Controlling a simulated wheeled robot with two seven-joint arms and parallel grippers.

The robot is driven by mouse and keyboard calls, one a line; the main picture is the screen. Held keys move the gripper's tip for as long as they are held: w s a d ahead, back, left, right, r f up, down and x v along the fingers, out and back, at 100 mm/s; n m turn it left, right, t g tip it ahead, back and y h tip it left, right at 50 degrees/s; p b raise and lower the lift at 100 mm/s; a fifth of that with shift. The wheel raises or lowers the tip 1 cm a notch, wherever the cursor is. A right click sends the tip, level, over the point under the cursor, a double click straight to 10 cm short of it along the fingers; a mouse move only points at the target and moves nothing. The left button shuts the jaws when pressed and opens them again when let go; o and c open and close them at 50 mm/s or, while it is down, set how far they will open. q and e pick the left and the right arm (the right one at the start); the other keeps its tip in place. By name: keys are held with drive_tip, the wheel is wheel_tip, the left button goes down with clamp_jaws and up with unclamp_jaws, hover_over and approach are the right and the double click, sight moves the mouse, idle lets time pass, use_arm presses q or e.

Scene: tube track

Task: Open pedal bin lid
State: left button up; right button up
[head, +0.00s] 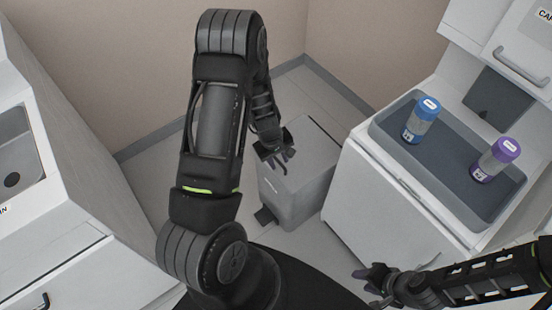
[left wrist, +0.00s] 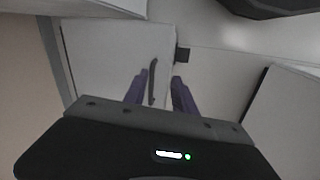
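The grey pedal bin (head: 308,190) stands on the floor against the white cabinet, its lid shut. Its dark pedal (head: 265,216) sticks out low at the front. My left gripper (head: 275,158) is above the lid near its front edge; contact cannot be told. In the left wrist view its purple fingers (left wrist: 160,92) are apart with nothing held, over a pale panel (left wrist: 105,60) that looks like the lid. A dark strip shows between them, and a dark square that looks like the pedal (left wrist: 182,55) lies beyond. My right gripper (head: 371,284) looks open and empty, at the lower right.
The white cabinet (head: 375,200) on the right bears a grey tray (head: 440,165) with a blue-capped tube (head: 420,119) and a purple-capped tube (head: 495,159). A sink unit (head: 75,215) stands on the left. Bare floor lies around the bin's left side.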

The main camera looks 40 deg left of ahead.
sight(277, 159)
use_arm(q)
drive_tip(key=shift+n, duration=0.9)
drive_tip(key=a, duration=0.1)
drive_tip(key=w+a+r, duration=0.1)
drive_tip(key=w+a, duration=0.1)
drive_tip(key=a, duration=0.1)
drive_tip(key=shift+w+r, duration=0.1)
drive_tip(key=shift+r, duration=0.3)
drive_tip(key=shift+f, duration=0.1)
drive_tip(key=f, duration=0.2)
drive_tip(key=w+f, duration=0.1)
drive_tip(key=f, duration=0.4)
drive_tip(key=shift+w+d+f+b, duration=0.25)
drive_tip(key=shift+f+b, duration=0.05)
clamp_jaws()
